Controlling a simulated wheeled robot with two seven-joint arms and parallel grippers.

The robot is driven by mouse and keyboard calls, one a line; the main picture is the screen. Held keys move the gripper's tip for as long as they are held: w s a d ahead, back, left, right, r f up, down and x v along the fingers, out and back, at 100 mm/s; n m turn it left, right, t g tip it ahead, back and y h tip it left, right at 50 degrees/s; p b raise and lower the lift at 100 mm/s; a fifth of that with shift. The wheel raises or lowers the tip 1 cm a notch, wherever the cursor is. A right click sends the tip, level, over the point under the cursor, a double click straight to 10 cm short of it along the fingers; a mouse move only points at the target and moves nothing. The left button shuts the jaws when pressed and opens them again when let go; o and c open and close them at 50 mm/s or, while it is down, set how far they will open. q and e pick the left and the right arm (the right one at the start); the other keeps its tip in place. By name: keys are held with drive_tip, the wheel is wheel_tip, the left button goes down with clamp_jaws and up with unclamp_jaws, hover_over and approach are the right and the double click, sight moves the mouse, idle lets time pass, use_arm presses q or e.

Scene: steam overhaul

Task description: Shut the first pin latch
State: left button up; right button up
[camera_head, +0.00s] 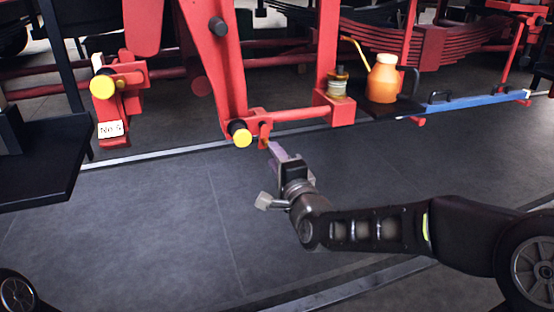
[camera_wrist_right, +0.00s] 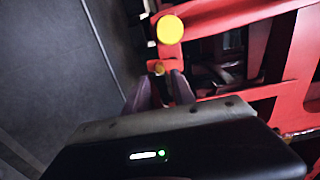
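A yellow round pin end (camera_head: 240,133) sits at the foot of a red hanging link. A small red latch piece (camera_head: 264,131) stands just right of it, by the red cross rod. My right gripper (camera_head: 274,149) is just below and right of these. In the right wrist view the yellow pin end (camera_wrist_right: 170,29) is beyond the fingertips. A small orange-tipped piece (camera_wrist_right: 158,68) lies ahead, between the lines of the two fingers (camera_wrist_right: 162,88). The fingers are apart, with nothing clearly held. Contact with the latch cannot be told. My left gripper is out of view.
Another yellow pin end (camera_head: 102,86) is at the left, above a "No 5" tag (camera_head: 111,129). An orange oil can (camera_head: 383,78) and a brass-coloured jar (camera_head: 338,82) stand to the right. A dark table (camera_head: 45,172) is at the left. The floor ahead is clear.

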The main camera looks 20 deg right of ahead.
drive_tip(key=w+p, duration=0.2)
drive_tip(key=w, duration=0.4)
drive_tip(key=shift+a, duration=0.2)
drive_tip(key=shift+c, duration=0.2)
clamp_jaws()
idle(1.2)
drive_tip(key=shift+a, duration=0.1)
